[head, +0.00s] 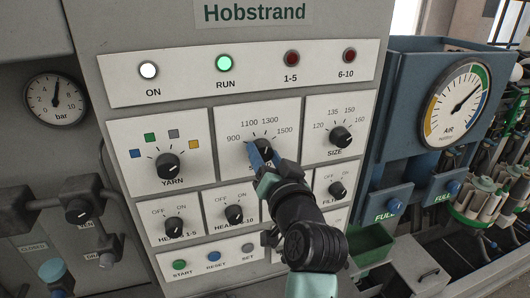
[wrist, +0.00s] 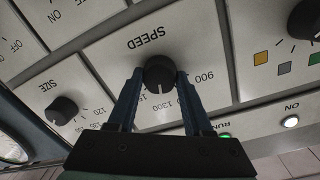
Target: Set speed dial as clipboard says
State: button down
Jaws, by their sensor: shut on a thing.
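The speed dial (head: 265,145) is a black round knob on the white middle panel, with 900, 1100, 1300 and 1500 around it. My gripper (head: 257,154) reaches it from below, its blue fingers covering much of the SPEED label. In the wrist view, the dial (wrist: 160,72) sits between the two fingertips (wrist: 159,77), which are shut on its sides. There its white line points down in the picture, toward the 1100–1300 side; the exact mark is unclear because the fingers hide part of the scale. No clipboard shows in either view.
The yarn dial (head: 167,166) is left of it and the size dial (head: 340,137) right. Heads switches and the filter knob (head: 337,189) sit close below. The green RUN lamp (head: 223,63) is lit above. A blue unit with an air gauge (head: 456,103) stands at right.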

jog(key=shift+m, duration=0.4)
jog(key=shift+c, duration=1.6)
grip_release()
jog(key=shift+s+d+f, duration=0.1)
jog(key=shift+s+d, duration=0.1)
jog(key=shift+s, duration=0.3)
jog(key=b+v, duration=0.4)
jog(key=v, duration=0.8)
jog(key=shift+b, duration=0.35)
jog(key=shift+r, duration=0.2)
